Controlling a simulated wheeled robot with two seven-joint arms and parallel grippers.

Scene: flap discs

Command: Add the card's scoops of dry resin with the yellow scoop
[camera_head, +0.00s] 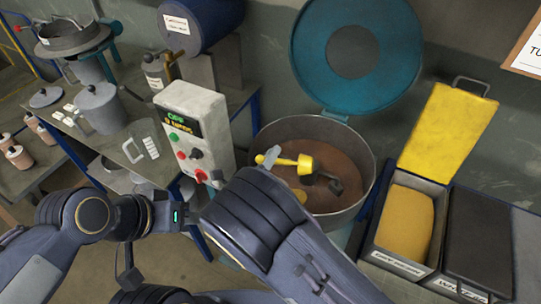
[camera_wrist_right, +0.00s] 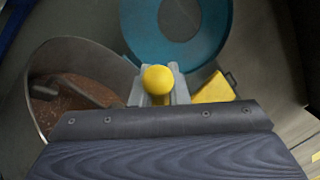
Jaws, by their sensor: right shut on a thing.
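My right gripper (camera_head: 272,163) is shut on the yellow scoop (camera_head: 305,165), above the mixing bowl. In the right wrist view the scoop's round yellow end (camera_wrist_right: 157,80) sits between the grey fingers (camera_wrist_right: 160,92). The scoop's contents cannot be made out. The bowl (camera_head: 372,172) holds brown grain, a dark paddle and a small yellow patch (camera_head: 298,196). A grey bin (camera_head: 372,240) at the right holds a yellow heap (camera_head: 405,222), its yellow lid (camera_head: 448,130) raised. A card (camera_head: 527,52) is cut off at the upper right. My left gripper (camera_head: 175,215) is low at left, its fingers unclear.
The bowl's teal lid (camera_head: 395,80) stands open behind it. A control box (camera_head: 195,130) with a lit display is left of the bowl. A closed dark bin (camera_head: 478,240) is right of the yellow one. Pots and jars stand on the left bench (camera_head: 110,150).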

